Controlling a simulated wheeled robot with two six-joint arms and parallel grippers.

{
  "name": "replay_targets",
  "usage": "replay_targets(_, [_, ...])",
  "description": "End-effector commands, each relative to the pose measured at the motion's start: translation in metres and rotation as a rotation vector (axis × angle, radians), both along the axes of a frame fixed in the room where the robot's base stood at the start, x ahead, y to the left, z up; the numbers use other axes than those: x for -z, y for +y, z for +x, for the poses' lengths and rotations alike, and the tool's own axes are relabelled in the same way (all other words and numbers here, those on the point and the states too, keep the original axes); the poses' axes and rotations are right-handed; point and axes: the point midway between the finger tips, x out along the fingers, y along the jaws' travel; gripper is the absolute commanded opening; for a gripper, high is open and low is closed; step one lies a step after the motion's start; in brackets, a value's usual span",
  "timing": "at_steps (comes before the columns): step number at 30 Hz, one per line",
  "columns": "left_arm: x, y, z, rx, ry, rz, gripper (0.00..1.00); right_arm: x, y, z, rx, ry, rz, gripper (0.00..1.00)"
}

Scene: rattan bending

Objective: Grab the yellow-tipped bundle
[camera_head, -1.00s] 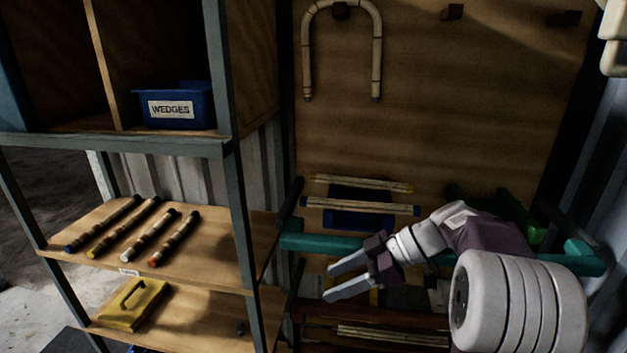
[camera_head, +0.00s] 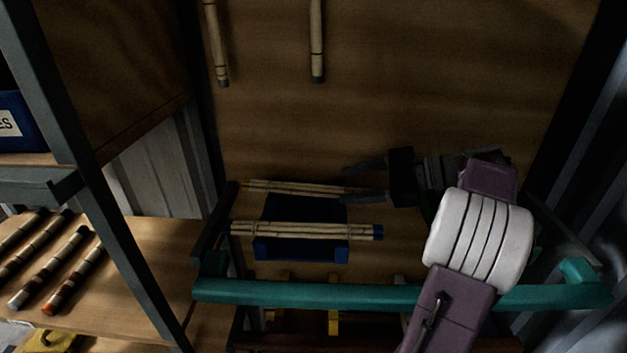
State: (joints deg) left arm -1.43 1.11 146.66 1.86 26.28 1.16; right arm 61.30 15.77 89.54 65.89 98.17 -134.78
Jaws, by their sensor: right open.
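The yellow-tipped bundle (camera_head: 295,188) is a thin bundle of pale rods. It lies across the back of a dark blue cradle, in front of the wooden back panel. My right gripper (camera_head: 344,184) is open at the bundle's right end, its dark fingers pointing left. The right end of the bundle appears between or just behind the fingers; I cannot tell which, and its right tip is hard to see in shadow. The gripper does not hold it. My left gripper is not in view.
A blue-tipped bundle (camera_head: 300,231) lies in front on the same cradle (camera_head: 300,252). A teal rail (camera_head: 310,293) crosses in front. A shelf post (camera_head: 95,180) and several banded rods (camera_head: 55,265) are at left. A bent rod's ends (camera_head: 317,45) hang above.

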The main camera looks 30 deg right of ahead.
Motion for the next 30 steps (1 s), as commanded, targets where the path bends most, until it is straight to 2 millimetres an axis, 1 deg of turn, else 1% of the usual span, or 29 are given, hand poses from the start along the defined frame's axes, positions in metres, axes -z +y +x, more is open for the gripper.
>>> replay_targets(1, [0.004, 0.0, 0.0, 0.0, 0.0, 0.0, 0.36, 0.004, -0.003, -0.001, 0.006, -0.004, -0.001, 0.54])
replay_targets(5, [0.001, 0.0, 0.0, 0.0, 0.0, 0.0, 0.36, 0.001, -0.002, 0.0, 0.006, -0.005, -0.001, 0.54])
replay_targets(11, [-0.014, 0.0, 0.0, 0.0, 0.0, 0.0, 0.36, 0.009, 0.018, 0.021, 0.004, -0.003, 0.001, 0.54])
replay_targets(16, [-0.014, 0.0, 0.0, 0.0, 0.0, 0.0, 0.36, 0.014, 0.022, 0.026, 0.006, -0.004, -0.002, 0.54])
replay_targets(17, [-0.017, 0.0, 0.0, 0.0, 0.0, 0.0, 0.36, 0.014, 0.024, 0.028, 0.006, -0.004, 0.0, 0.54])
replay_targets(19, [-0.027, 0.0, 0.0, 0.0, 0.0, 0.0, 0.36, 0.014, 0.03, 0.036, 0.003, -0.001, 0.002, 0.54])
replay_targets(22, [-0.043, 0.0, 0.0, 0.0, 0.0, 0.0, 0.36, 0.019, 0.042, 0.051, 0.002, 0.0, 0.002, 0.54])
replay_targets(25, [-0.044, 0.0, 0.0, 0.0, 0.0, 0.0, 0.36, 0.028, 0.05, 0.06, 0.004, -0.003, 0.001, 0.54])
replay_targets(30, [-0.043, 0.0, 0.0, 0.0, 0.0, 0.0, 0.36, 0.033, 0.053, 0.064, 0.006, -0.004, -0.002, 0.54])
